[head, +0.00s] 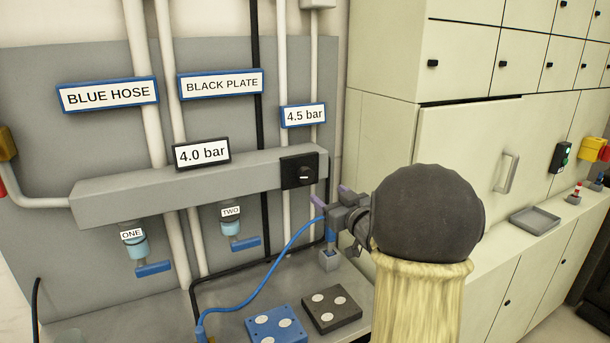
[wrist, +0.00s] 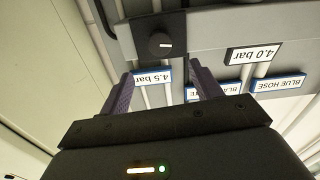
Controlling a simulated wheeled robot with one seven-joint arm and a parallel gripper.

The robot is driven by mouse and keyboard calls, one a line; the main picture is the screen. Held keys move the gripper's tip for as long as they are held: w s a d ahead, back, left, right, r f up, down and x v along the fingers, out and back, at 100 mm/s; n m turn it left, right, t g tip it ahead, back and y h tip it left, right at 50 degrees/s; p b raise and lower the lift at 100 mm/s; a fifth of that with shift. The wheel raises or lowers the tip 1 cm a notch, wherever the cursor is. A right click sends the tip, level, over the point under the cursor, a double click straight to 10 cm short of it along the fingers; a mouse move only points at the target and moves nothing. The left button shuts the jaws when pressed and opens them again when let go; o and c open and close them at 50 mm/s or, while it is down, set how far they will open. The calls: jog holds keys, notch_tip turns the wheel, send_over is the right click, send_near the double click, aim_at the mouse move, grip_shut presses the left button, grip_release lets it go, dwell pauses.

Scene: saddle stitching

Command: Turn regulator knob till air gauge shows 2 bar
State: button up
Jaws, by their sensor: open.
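The round black regulator knob (head: 305,173) sits on a black square plate at the right end of the grey manifold bar (head: 150,188), with a pale mark on its face. A black-framed display on the bar reads 4.0 bar (head: 202,153). A blue-framed sign above the knob reads 4.5 bar (head: 303,115). Neither is labelled as the air gauge. My gripper (head: 331,195) is below and right of the knob in the head view, open and empty. In the upside-down wrist view, the knob (wrist: 161,44) appears beyond and between the spread fingers (wrist: 162,88), apart from them.
Blue-handled valves ONE (head: 152,268) and TWO (head: 245,243) hang under the bar. A blue hose (head: 255,287) curves across the bench below my gripper. A blue block (head: 275,325) and a black block (head: 331,309) lie there. Cabinets (head: 455,150) stand right.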

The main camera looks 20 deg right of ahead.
aim_at(307, 177)
jog(key=w+p, duration=0.1)
jog(key=w, duration=0.3)
jog(key=w+p, duration=0.1)
jog(key=w, duration=0.4)
jog(key=w+p, duration=0.1)
jog(key=w, duration=0.4)
jog(key=shift+a+p, duration=0.25)
jog(key=shift+p, duration=0.1)
jog(key=c, duration=1)
